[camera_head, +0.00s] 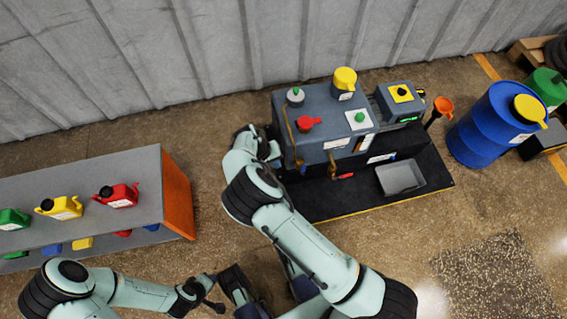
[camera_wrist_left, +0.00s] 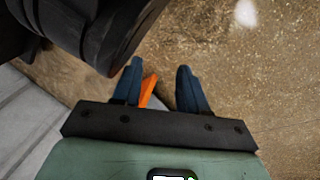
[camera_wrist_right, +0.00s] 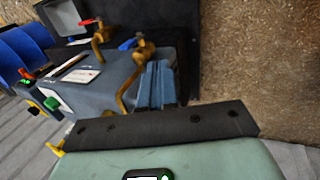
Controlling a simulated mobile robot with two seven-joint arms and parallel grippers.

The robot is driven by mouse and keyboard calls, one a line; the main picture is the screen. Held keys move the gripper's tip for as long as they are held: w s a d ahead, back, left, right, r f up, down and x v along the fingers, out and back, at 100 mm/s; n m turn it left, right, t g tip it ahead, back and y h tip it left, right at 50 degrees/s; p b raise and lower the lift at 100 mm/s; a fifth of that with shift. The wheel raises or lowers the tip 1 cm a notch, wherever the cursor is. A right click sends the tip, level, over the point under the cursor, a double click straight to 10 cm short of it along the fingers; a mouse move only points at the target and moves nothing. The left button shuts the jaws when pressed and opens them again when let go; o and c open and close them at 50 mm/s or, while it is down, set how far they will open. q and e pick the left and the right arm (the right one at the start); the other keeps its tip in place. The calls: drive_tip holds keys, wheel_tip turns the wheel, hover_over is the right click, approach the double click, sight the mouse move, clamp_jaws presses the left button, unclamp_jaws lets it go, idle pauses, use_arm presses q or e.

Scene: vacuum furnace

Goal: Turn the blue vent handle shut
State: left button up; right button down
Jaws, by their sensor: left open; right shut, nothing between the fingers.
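The blue vent handle (camera_wrist_right: 127,44) shows in the right wrist view, on a brass valve (camera_wrist_right: 143,50) at the side of the grey furnace unit (camera_wrist_right: 110,80). My right gripper (camera_wrist_right: 158,65) is shut and empty, its blue fingers together just below and right of the valve. I cannot tell whether they touch it. In the head view my right gripper (camera_head: 272,158) is at the left end of the furnace unit (camera_head: 335,125), with its fingers mostly hidden. My left gripper (camera_head: 218,291) is open and empty, low over the floor. It also shows in the left wrist view (camera_wrist_left: 159,75).
A red handle (camera_wrist_right: 87,21) sits on another brass valve beyond the blue one. A grey tray (camera_head: 400,178) lies on the black base right of the unit. A blue drum (camera_head: 483,135) stands farther right. A shelf with an orange end (camera_head: 178,195) holds several oil cans at left.

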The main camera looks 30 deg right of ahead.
sight(303, 170)
use_arm(q)
drive_tip(key=s+f+g+b, duration=0.2)
drive_tip(key=s+f, duration=0.2)
drive_tip(key=s, duration=0.2)
drive_tip(key=shift+a+f+b, duration=0.15)
drive_tip(key=shift+a+b, duration=0.25)
drive_tip(key=shift+a, duration=0.05)
use_arm(e)
drive_tip(key=s+d+f, duration=0.1)
drive_tip(key=d+f, duration=0.6)
drive_tip(key=f, duration=0.1)
drive_tip(key=shift+s, duration=0.35)
